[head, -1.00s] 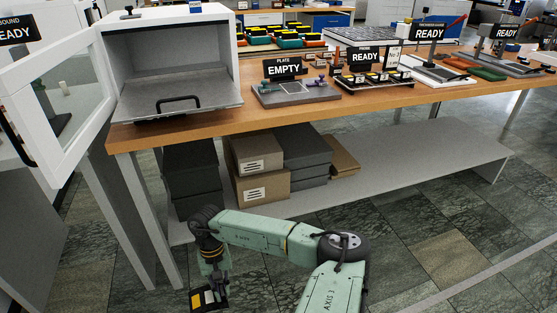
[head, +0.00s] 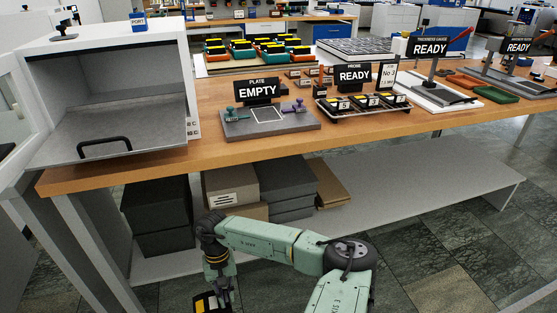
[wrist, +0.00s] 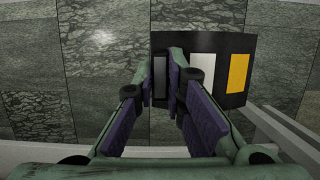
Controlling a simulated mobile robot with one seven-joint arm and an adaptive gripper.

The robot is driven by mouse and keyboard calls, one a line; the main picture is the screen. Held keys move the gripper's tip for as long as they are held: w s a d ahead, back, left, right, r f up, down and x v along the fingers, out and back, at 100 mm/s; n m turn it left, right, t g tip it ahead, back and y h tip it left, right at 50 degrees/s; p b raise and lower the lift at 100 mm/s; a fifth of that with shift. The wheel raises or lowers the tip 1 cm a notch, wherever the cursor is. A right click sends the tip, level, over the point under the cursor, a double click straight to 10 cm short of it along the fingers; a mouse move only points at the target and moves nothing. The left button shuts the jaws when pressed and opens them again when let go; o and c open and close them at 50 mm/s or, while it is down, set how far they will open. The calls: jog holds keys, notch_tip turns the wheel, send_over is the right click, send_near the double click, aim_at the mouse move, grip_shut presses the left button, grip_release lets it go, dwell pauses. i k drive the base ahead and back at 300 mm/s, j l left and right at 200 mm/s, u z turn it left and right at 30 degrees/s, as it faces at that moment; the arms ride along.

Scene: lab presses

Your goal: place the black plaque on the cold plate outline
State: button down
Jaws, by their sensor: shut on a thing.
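My gripper (wrist: 162,78) is shut on the edge of the black plaque (wrist: 219,43), which has a white patch and a yellow patch. In the head view, my gripper (head: 217,283) hangs low in front of the bench. The plaque (head: 200,303) is partly cut off by the bottom edge there. The cold plate (head: 295,124) is a grey slab on the bench behind an open front edge, under a sign reading EMPTY (head: 258,91). A white square outline (head: 268,115) on its top is bare. Green (head: 231,116) and purple (head: 294,107) fittings flank the outline.
A white oven with a lowered door (head: 110,141) stands left of the plate. A probe rack (head: 362,107) with black and yellow pieces stands right of it. Boxes (head: 230,184) fill the left of the lower shelf (head: 410,175). The wooden bench edge (head: 200,156) lies above my gripper.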

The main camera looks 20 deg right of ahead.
aim_at(266, 114)
jog(key=i+l, duration=0.2)
jog(key=l, duration=0.2)
jog(key=i+l, duration=0.2)
jog(key=l, duration=0.2)
jog(key=i+l, duration=0.2)
jog(key=l, duration=0.2)
